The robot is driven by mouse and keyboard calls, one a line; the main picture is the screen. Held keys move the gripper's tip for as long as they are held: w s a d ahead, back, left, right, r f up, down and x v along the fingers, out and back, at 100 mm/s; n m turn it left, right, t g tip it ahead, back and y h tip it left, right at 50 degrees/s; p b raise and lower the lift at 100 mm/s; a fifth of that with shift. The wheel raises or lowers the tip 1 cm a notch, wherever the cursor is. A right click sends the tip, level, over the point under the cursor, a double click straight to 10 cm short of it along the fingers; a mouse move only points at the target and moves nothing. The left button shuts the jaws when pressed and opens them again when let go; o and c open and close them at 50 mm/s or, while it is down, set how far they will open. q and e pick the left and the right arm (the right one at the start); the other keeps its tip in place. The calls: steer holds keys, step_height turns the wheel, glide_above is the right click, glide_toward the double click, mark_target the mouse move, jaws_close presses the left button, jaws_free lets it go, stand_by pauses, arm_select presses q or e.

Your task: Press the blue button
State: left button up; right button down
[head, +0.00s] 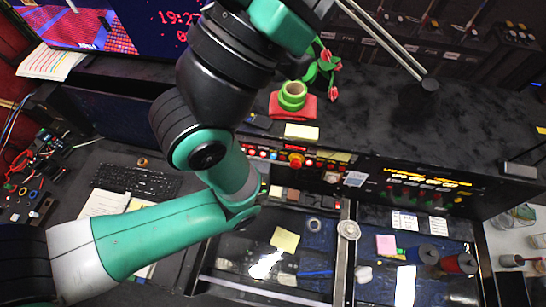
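I cannot make out a blue button in the head view. A console strip holds red and orange buttons around a larger red-orange button (296,160), just right of my teal and black arm. A second panel (425,185) farther right has small yellow, green and red buttons or lights. My arm crosses the left and middle of the view and covers part of the console. Neither of my grippers shows, so I cannot see where they are relative to any button.
A black keyboard (136,180) lies at left. A green tape roll (293,95) sits on a red cloth (282,112) on the dark upper surface, near yellow sticky notes (301,132). Glass-topped trays (345,290) hold papers and spools (458,264). A screen (90,25) stands at upper left.

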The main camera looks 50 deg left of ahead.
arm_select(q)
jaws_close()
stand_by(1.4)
